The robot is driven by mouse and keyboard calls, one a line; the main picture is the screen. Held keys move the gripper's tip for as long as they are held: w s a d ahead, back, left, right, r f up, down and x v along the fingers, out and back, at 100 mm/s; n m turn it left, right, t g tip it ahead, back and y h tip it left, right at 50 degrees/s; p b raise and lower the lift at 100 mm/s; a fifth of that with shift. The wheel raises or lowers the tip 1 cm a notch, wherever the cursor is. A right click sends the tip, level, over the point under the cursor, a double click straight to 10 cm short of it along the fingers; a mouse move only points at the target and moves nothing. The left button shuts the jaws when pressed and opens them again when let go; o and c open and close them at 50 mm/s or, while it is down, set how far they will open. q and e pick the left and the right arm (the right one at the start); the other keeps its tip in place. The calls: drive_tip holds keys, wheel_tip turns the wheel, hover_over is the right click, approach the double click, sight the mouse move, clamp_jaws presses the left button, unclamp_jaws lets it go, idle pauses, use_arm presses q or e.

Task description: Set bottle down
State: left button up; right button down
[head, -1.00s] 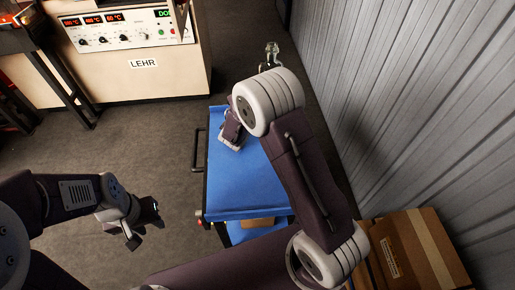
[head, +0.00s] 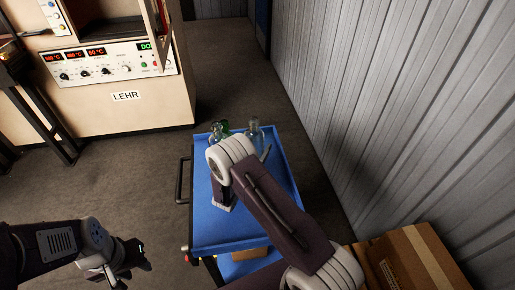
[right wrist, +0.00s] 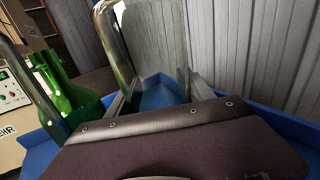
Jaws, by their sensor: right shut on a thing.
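A clear glass bottle (head: 254,132) shows upright over the far end of the blue cart (head: 222,236) in the head view. My right gripper (right wrist: 150,95) is shut on this bottle (right wrist: 155,38), which fills the middle of the right wrist view between the fingers. My arm hides the bottle's lower part in the head view, so I cannot tell whether its base touches the cart. My left gripper (head: 124,268) is open and empty, low at the left, away from the cart.
A green bottle (head: 225,126) and another clear bottle (head: 215,133) stand at the cart's far left; the green bottle also shows in the right wrist view (right wrist: 62,90). A corrugated wall (head: 400,110) runs along the right. Cardboard boxes (head: 415,262) sit lower right. The lehr (head: 115,110) is upper left.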

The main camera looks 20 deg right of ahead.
drive_tip(key=shift+r, duration=0.15)
drive_tip(key=shift+f, duration=0.2)
drive_tip(key=shift+c, duration=1.9)
unclamp_jaws()
drive_tip(key=shift+r, duration=0.35)
drive_tip(key=v, duration=1.2)
drive_tip(key=shift+f, duration=0.15)
drive_tip(key=shift+s+a+f, duration=0.1)
